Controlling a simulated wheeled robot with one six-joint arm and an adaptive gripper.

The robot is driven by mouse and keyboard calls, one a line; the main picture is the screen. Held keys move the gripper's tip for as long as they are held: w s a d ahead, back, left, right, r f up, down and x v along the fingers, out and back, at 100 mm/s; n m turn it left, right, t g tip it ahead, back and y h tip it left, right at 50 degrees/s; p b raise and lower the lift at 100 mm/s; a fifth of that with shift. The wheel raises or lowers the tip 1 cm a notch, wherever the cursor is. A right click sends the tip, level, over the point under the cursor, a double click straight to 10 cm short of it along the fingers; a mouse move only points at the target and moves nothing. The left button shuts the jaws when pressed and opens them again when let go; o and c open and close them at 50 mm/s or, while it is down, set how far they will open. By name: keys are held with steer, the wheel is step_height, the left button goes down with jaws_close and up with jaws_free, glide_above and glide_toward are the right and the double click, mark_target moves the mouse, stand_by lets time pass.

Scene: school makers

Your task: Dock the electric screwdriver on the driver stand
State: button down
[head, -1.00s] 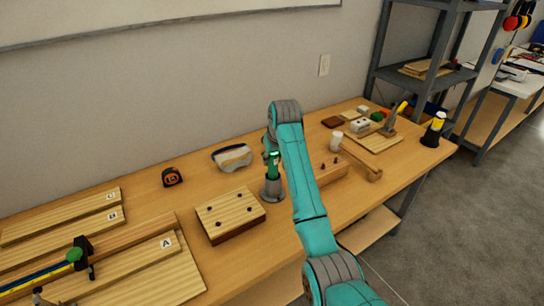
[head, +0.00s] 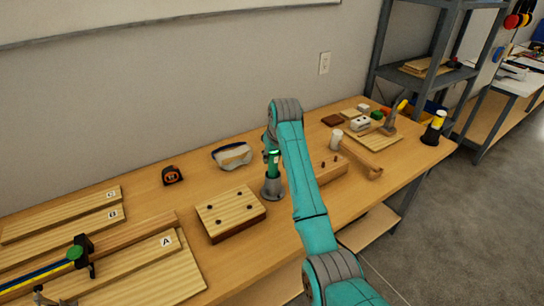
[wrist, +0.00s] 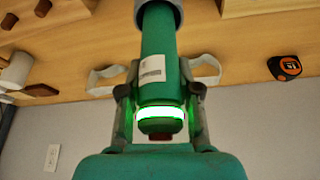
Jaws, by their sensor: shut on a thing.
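The green electric screwdriver (head: 273,163) stands upright at the middle of the bench. It also shows in the wrist view (wrist: 160,55), with a pale label and a bright green glowing band near its end. Below it is the grey driver stand (head: 272,190), with a flared base on the bench; its grey ring (wrist: 158,4) surrounds the screwdriver's far end in the wrist view. The screwdriver's tip is hidden inside it. My gripper (wrist: 160,108) is shut on the screwdriver, one finger on each side near the glowing band. In the head view my arm partly covers the gripper.
A wooden block with holes (head: 230,213) lies just left of the stand. Safety goggles (head: 232,155) and a tape measure (head: 172,175) lie behind and left. A mallet (head: 360,158) and a pegged block (head: 325,168) are to the right, past my arm.

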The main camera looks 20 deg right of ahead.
steer(key=shift+f, duration=0.6)
steer(key=c, duration=1.1)
jaws_free()
steer(key=shift+r, duration=0.1)
steer(key=v, duration=1.1)
